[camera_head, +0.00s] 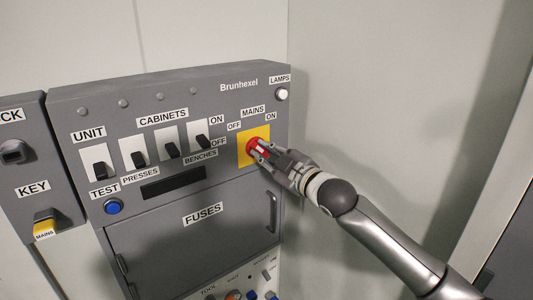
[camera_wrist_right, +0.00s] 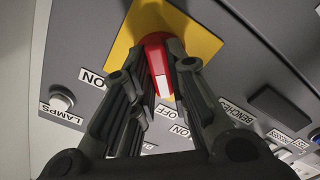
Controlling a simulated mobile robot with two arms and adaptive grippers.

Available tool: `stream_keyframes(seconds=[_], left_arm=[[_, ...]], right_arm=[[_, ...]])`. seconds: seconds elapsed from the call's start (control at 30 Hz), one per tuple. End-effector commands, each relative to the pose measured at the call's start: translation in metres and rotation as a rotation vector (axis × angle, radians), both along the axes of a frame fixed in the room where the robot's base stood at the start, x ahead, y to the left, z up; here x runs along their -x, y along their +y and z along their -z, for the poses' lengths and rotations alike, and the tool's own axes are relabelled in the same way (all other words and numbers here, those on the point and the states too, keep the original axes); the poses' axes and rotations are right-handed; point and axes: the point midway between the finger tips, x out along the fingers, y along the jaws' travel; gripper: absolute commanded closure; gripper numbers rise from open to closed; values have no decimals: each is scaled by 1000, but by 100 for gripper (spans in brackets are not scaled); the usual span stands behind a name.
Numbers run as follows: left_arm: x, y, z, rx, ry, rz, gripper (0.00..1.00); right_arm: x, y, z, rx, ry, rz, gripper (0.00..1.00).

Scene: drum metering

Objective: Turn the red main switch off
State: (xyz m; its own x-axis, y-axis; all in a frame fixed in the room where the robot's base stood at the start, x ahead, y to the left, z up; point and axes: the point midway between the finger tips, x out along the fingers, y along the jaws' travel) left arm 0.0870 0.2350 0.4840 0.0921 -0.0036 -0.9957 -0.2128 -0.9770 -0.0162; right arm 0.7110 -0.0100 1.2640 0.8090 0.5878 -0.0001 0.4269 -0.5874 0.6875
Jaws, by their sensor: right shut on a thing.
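The red main switch (camera_head: 253,146) is a rotary knob on a yellow plate (camera_head: 243,158), under the MAINS label on the grey panel. OFF is marked at its upper left and ON at its upper right. My right gripper (camera_head: 262,149) reaches it from the right and is shut on the knob, hiding part of it. In the right wrist view the red knob (camera_wrist_right: 158,70), with a white stripe, sits between the two fingers (camera_wrist_right: 160,80). My left gripper is not in view.
Switches (camera_head: 172,148) for UNIT and CABINETS stand left of the knob, with a blue TEST button (camera_head: 113,207) below. The FUSES door (camera_head: 190,240) with its handle is underneath. A white LAMPS button (camera_head: 282,94) is above right. A bare wall (camera_head: 380,100) lies to the right.

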Motion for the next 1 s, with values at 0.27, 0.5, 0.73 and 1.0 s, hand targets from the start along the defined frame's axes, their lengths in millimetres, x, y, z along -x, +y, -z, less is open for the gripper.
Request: stream_keyframes(seconds=[0.27, 0.5, 0.73, 1.0], left_arm=[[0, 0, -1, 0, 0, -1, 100], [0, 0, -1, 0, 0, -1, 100], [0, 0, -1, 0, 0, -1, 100], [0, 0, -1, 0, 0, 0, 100]], right_arm=[[0, 0, 0, 35, -25, 0, 100], [0, 0, 0, 38, -28, 1, 100], [0, 0, 0, 37, -28, 1, 70], [0, 0, 0, 35, -25, 0, 62]])
